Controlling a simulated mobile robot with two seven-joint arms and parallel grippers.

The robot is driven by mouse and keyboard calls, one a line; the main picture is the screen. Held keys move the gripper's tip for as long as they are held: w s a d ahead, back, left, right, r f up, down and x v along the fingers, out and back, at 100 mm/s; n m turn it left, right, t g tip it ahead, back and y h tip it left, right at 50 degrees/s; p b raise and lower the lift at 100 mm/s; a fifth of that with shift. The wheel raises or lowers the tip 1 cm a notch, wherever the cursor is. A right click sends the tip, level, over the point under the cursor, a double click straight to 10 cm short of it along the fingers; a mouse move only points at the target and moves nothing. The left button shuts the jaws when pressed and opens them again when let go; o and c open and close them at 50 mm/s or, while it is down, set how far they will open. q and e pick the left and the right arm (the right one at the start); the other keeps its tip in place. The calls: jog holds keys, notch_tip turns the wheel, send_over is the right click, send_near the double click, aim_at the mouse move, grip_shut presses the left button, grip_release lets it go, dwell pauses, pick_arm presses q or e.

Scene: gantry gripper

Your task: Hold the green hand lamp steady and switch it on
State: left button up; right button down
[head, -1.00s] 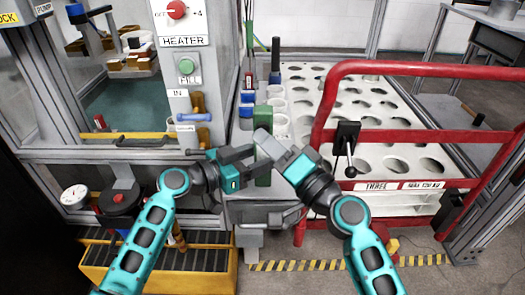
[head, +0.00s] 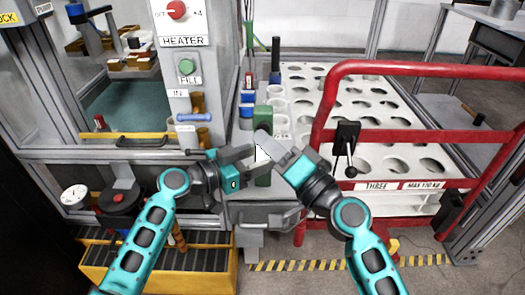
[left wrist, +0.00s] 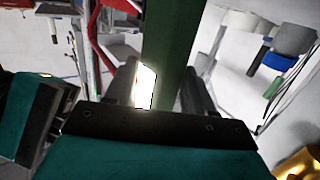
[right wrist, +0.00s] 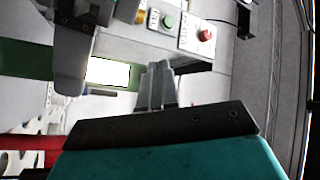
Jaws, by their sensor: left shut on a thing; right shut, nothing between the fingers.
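The green hand lamp (head: 263,117) stands upright in front of me, with a bright white panel (head: 262,154) on its face. The left wrist view shows its green body (left wrist: 170,50) between the fingers and the glowing panel (left wrist: 146,86). My left gripper (head: 252,168) is shut on the lamp from the left. My right gripper (head: 263,142) is shut and empty, its tips close in front of the lamp and hiding part of it. In the right wrist view the closed fingers (right wrist: 158,85) are beside the lit panel (right wrist: 108,72); I cannot tell if they touch the lamp.
A red rail (head: 400,68) with a black lever (head: 346,143) stands right of the grippers, before a white rack (head: 300,85) with holes. At left is the machine panel with a red heater knob (head: 176,10) and a green button (head: 186,67). A yellow crate (head: 90,283) is below.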

jog(key=s, duration=0.6)
dwell(0.6)
pick_arm(q)
jog(key=o, duration=1)
